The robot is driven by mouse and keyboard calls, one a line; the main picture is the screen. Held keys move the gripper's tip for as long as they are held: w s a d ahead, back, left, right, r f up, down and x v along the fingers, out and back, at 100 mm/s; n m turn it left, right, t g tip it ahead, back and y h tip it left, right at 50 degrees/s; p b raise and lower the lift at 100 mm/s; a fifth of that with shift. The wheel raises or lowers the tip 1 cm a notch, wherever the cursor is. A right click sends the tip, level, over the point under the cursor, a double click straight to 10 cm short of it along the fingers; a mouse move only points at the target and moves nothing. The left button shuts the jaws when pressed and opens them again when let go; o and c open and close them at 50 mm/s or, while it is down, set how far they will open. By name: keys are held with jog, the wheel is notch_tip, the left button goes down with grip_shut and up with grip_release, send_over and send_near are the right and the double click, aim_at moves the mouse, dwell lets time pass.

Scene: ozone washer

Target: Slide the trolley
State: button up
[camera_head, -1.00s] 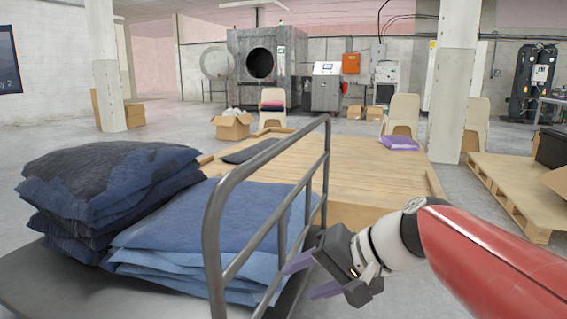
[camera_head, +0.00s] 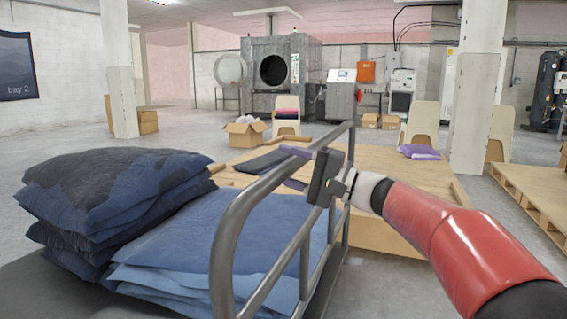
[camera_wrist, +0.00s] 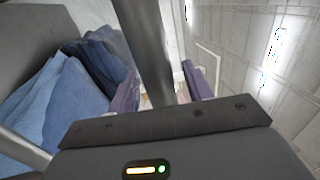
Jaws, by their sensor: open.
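The trolley has a grey tubular rail (camera_head: 228,235) and a dark flat deck (camera_head: 50,285), close in front of me in the head view. Dark blue folded stacks (camera_head: 110,190) and lighter blue ones (camera_head: 215,245) lie on the deck. My gripper (camera_head: 293,168) is at the far part of the rail, its purple fingers spread above and below the top bar. In the wrist view the grey bar (camera_wrist: 148,45) passes between the open fingers (camera_wrist: 162,90). I cannot tell whether either finger touches it.
A low wooden platform (camera_head: 385,185) lies just beyond the trolley, with a dark folded cloth (camera_head: 262,162) on it. A concrete pillar (camera_head: 478,90) and a pallet (camera_head: 540,195) stand at the right. Open floor (camera_head: 180,135) lies at the far left.

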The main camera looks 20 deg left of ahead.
jog(key=shift+x, duration=0.8)
grip_shut()
